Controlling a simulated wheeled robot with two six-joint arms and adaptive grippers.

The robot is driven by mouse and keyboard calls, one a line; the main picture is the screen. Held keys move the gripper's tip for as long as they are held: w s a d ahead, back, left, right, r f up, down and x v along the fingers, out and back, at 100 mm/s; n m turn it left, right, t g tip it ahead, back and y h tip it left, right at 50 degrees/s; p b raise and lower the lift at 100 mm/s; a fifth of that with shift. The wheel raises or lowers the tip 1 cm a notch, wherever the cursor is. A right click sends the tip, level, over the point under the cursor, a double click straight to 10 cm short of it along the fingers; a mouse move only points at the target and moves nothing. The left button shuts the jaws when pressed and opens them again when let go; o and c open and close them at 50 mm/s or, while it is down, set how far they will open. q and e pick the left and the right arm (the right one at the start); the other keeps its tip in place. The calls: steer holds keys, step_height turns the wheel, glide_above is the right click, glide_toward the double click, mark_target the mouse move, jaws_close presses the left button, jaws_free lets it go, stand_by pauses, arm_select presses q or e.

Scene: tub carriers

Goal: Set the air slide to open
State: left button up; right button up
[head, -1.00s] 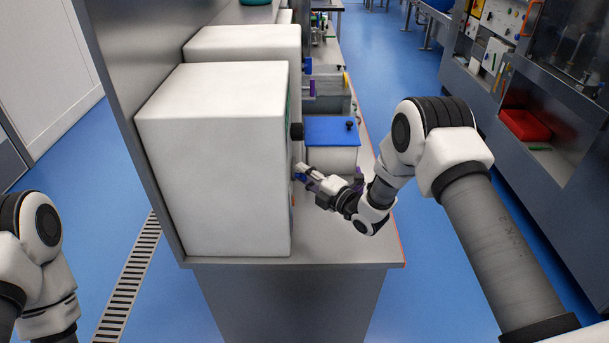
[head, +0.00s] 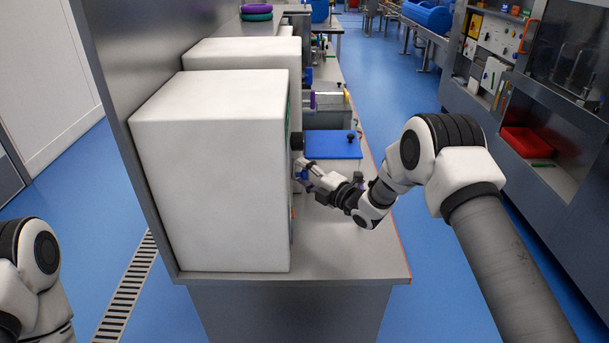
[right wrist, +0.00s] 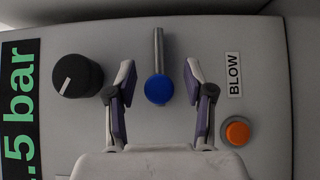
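The air slide shows in the right wrist view as a blue round knob (right wrist: 159,89) at the end of a grey metal rod (right wrist: 158,48), on the light panel of a white box (head: 215,165). My right gripper (right wrist: 160,92) is open, with one purple-padded finger on each side of the blue knob and a gap on both sides. In the head view my right gripper (head: 303,171) is at the right face of the box, and the slide is mostly hidden there. My left arm shows at the lower left of the head view; its gripper is out of view.
In the right wrist view a black dial (right wrist: 77,75), an orange button (right wrist: 236,131) and a BLOW label (right wrist: 233,75) flank the slide. In the head view a blue-lidded box (head: 332,147) stands behind my right gripper. The bench front (head: 340,255) is clear.

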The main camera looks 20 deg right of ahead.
steer(key=v, duration=1.2)
